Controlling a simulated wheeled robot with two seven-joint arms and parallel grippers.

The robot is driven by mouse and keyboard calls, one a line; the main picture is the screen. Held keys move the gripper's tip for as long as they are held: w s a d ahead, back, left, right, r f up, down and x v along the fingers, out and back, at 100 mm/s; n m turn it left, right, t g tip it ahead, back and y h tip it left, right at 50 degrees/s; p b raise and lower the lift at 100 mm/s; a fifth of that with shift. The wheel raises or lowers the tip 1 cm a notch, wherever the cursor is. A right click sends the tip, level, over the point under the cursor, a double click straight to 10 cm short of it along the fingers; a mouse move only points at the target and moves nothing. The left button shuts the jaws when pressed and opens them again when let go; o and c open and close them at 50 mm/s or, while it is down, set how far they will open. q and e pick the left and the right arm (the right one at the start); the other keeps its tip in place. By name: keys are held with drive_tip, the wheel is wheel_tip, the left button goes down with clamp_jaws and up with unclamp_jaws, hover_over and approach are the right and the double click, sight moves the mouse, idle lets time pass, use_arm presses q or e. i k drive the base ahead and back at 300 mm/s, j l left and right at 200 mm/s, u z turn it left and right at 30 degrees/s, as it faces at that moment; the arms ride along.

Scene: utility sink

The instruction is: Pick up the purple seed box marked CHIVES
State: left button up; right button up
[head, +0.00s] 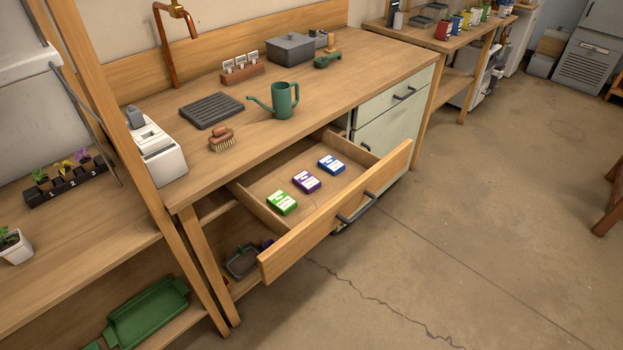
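A purple and white seed box (306,181) lies in the open wooden drawer (335,214), between two similar boxes. A green and white box (282,203) is to its left and nearer. A blue and white box (331,165) is to its right and farther. The lettering on the boxes is too small to read. The drawer is pulled out from under the counter, and nothing covers the boxes. Neither of my grippers shows in the head view.
A green watering can (283,101), a brush (221,139) and a dark ribbed tray (211,110) stand on the counter above the drawer. The drawer's front panel and dark handle (357,208) stick out over open floor. A wooden post (140,160) rises at left.

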sight(305, 181)
drive_tip(key=u, duration=0.75)
drive_tip(key=i+l+u, duration=0.1)
drive_tip(key=l+u, duration=0.3)
drive_tip(key=l, duration=0.2)
drive_tip(key=l+u, duration=0.45)
drive_tip(key=l, duration=0.15)
drive_tip(key=l+u, duration=0.4)
drive_tip(key=l, duration=0.2)
